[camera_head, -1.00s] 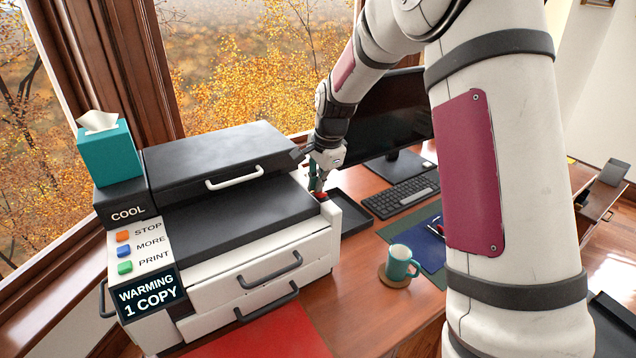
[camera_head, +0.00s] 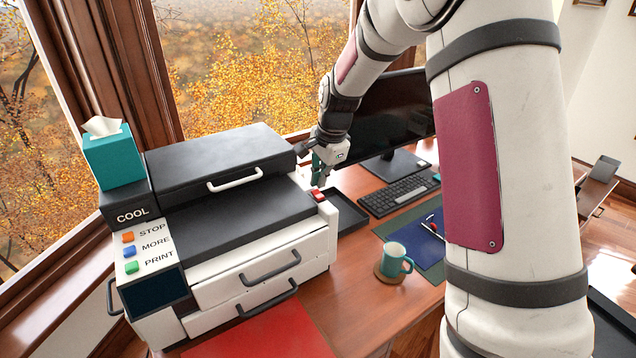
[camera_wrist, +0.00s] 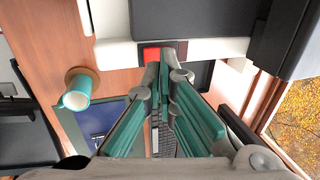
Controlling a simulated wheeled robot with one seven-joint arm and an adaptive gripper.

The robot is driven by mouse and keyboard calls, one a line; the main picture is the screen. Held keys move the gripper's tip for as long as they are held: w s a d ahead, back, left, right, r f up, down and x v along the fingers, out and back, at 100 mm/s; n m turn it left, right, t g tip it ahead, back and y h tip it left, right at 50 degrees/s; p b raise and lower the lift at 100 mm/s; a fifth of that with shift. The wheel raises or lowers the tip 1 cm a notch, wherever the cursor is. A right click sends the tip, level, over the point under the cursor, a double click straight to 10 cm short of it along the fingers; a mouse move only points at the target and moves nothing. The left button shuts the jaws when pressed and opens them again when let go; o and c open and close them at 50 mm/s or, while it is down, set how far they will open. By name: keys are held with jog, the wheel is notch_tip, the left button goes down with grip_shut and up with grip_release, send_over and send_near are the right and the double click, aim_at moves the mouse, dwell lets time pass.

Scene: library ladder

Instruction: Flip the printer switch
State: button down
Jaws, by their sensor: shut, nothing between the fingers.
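The printer (camera_head: 235,215) is white and dark grey and stands at the left of the desk. Its red switch (camera_head: 317,195) sits on the right edge of the body; it also shows in the wrist view (camera_wrist: 152,55). The printer's lower display panel (camera_head: 155,294) is dark and blank, and the upper one (camera_head: 131,215) reads COOL. My gripper (camera_head: 320,184) has green fingers. It is shut and empty, with its tips just by the switch. In the wrist view the closed fingertips (camera_wrist: 165,62) overlap the switch area; I cannot tell whether they touch it.
A teal tissue box (camera_head: 113,158) stands on the printer. A black tray (camera_head: 345,212), a keyboard (camera_head: 398,195), a monitor (camera_head: 395,115) and a teal mug (camera_head: 394,258) on a coaster are to the right. A red mat (camera_head: 262,330) lies in front.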

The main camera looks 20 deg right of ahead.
aim_at(317, 193)
jog(key=b+v, duration=0.1)
jog(key=v, duration=0.9)
jog(key=shift+s+r, duration=0.3)
jog(key=shift+s, duration=0.1)
jog(key=shift+d+r+p, duration=0.1)
jog(key=shift+p, duration=0.45)
jog(key=shift+r+t+p, duration=0.15)
jog(key=shift+t+p, duration=0.45)
jog(key=shift+p, duration=0.3)
jog(key=shift+w, duration=0.2)
jog(key=shift+f, duration=0.2)
jog(key=p+x, duration=0.1)
jog(key=x, duration=1.2)
jog(key=shift+f+p, duration=0.35)
jog(key=shift+p, duration=0.05)
jog(key=shift+w, duration=0.1)
